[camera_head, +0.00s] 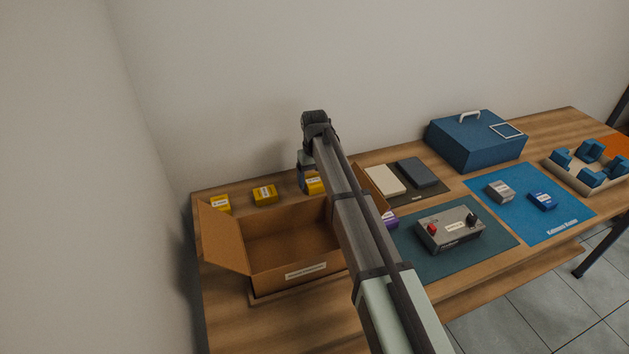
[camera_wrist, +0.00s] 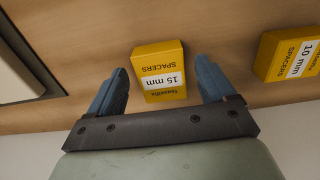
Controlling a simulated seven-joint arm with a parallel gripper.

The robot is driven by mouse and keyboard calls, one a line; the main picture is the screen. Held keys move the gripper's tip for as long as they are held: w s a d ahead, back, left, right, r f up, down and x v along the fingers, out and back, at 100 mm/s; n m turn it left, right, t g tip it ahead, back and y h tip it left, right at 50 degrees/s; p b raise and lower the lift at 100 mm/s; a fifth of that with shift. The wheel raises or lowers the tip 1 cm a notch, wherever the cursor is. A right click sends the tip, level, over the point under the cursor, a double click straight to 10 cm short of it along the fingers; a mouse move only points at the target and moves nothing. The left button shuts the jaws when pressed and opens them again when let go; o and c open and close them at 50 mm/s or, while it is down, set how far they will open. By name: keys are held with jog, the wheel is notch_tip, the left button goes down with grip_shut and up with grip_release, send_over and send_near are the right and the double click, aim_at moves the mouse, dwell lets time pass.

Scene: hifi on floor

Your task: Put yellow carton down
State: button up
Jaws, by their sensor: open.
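A yellow carton (camera_wrist: 160,72) labelled "15 mm spacers" is between the two blue fingers of my gripper (camera_wrist: 163,80) in the wrist view. The fingers are open, with a gap on each side of the carton. It appears to rest on the wooden table. In the head view this carton (camera_head: 315,185) is at the table's back edge, partly hidden by my arm; my gripper (camera_head: 305,180) is beside it, mostly hidden. A second yellow carton (camera_head: 264,194), and a third (camera_head: 220,203), stand to its left. The wrist view also shows a "10 mm" carton (camera_wrist: 290,55).
An open cardboard box (camera_head: 290,270) stands in front of the cartons, its right side hidden by my arm. To the right are cream and dark flat blocks (camera_head: 385,181), a grey control box (camera_head: 450,230), a purple item (camera_head: 390,220) and a blue case (camera_head: 475,141). The wall is close behind.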

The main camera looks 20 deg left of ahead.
aim_at(317, 182)
notch_tip(317, 182, up, 11)
dwell(0.4)
jog(key=shift+r, duration=0.1)
